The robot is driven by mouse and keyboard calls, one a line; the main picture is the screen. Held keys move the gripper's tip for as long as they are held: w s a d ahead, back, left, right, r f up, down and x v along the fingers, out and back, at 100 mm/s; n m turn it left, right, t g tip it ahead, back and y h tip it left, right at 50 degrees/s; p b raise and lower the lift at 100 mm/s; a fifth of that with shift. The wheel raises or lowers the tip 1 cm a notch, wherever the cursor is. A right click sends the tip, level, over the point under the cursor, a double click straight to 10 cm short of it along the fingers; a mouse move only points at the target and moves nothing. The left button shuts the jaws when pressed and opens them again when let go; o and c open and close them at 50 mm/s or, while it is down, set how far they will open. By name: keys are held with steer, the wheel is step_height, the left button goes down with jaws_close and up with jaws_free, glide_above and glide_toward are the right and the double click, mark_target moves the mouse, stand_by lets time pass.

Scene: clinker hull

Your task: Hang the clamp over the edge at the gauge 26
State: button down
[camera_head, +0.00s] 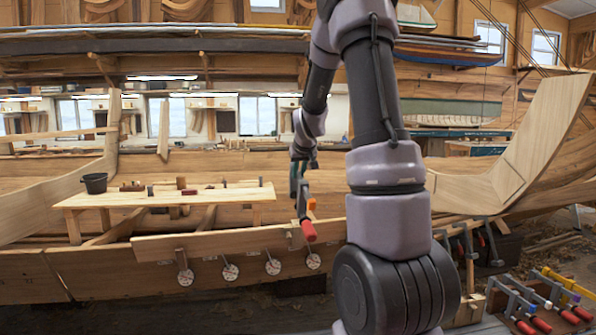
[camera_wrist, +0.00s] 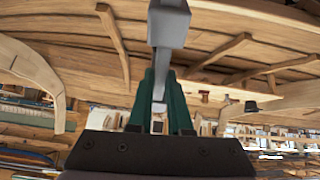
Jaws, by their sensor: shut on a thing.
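My gripper (camera_head: 299,182) is shut on a clamp with a grey metal bar and a red handle (camera_head: 308,231). In the wrist view its green fingers (camera_wrist: 160,78) close on the grey bar, whose block-like end (camera_wrist: 169,25) points away. In the head view the clamp overlaps the right part of the plank edge (camera_head: 215,237); I cannot tell whether it touches. Several round white gauges (camera_head: 273,267) hang along this plank, the rightmost (camera_head: 313,261) just below the red handle. Their numbers are too small to read. My arm hides the plank further right.
A wooden bench (camera_head: 160,197) with small tools and a black bucket (camera_head: 95,183) stands behind the plank. More clamps with red handles (camera_head: 525,326) lie at the lower right, and others (camera_head: 470,243) hang beside my arm. A tall angled timber (camera_head: 540,130) rises at the right.

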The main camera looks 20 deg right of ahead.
mark_target(302, 212)
steer(key=shift+f, duration=1.95)
steer(key=shift+w+d+f, duration=0.25)
steer(key=shift+w+f, duration=0.5)
steer(key=shift+f, duration=1.45)
steer(key=shift+w+d+f, duration=0.2)
steer(key=shift+w+f, duration=0.55)
steer(key=shift+f, duration=1.5)
steer(key=shift+w+d+f, duration=0.25)
steer(key=shift+w+f, duration=0.5)
steer(key=shift+f, duration=1.45)
steer(key=shift+w+f, duration=0.1)
steer(key=shift+f, duration=0.2)
steer(key=shift+s+f, duration=0.1)
steer(key=shift+s, duration=0.15)
steer(key=c, duration=0.8)
jaws_free()
steer(key=shift+o, duration=0.2)
steer(key=shift+s, duration=0.1)
steer(key=v, duration=1)
steer(key=shift+s+a+r, duration=0.15)
steer(key=shift+s+r, duration=0.05)
steer(key=shift+r, duration=0.15)
